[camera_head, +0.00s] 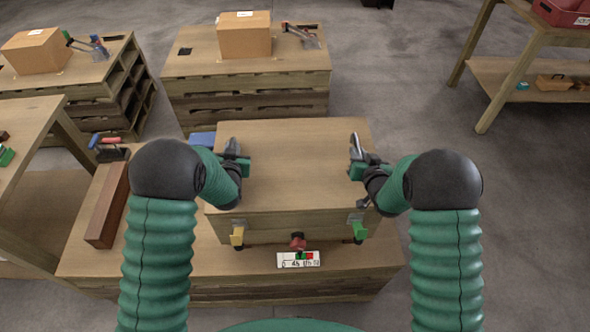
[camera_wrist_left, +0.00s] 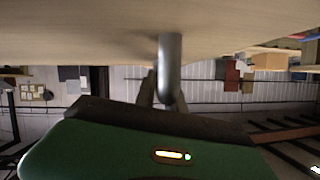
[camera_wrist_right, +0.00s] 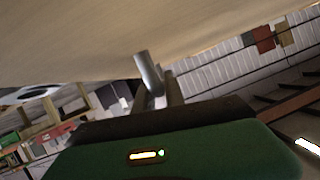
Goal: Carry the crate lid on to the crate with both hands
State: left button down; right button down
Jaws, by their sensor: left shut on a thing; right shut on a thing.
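The crate lid (camera_head: 295,165) is a flat, light wooden panel in the middle of the head view. It lies over the crate (camera_head: 275,228), whose front face shows below the lid's near edge. I cannot tell whether lid and crate touch or are slightly apart. My left gripper (camera_head: 238,158) is shut on a metal handle at the lid's left side. My right gripper (camera_head: 358,158) is shut on a metal handle at its right side. A grey metal post shows at the jaws in the left wrist view (camera_wrist_left: 170,72) and the right wrist view (camera_wrist_right: 149,75), beneath the pale wood.
A brown beam (camera_head: 108,205) lies left on the wooden bench (camera_head: 230,275).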

pick_arm(q)
jog(key=c, duration=1.4)
grip_release()
jog(key=shift+s+r, duration=0.1)
pick_arm(e)
jog(key=c, duration=1.4)
grip_release()
jog(key=shift+s+r, duration=0.1)
pick_arm(q)
jog(key=shift+s+r+p, duration=0.1)
jog(key=shift+s+p, duration=0.2)
jog(key=shift+s, duration=0.1)
jog(key=v, duration=1)
jog(key=shift+s+d+r, duration=0.15)
jog(key=shift+s, duration=0.3)
pick_arm(e)
jog(key=shift+s, duration=0.1)
jog(key=v, duration=1.1)
jog(key=shift+s+d+r, duration=0.1)
jog(key=shift+s, duration=0.25)
pick_arm(q)
jog(key=shift+r, duration=0.1)
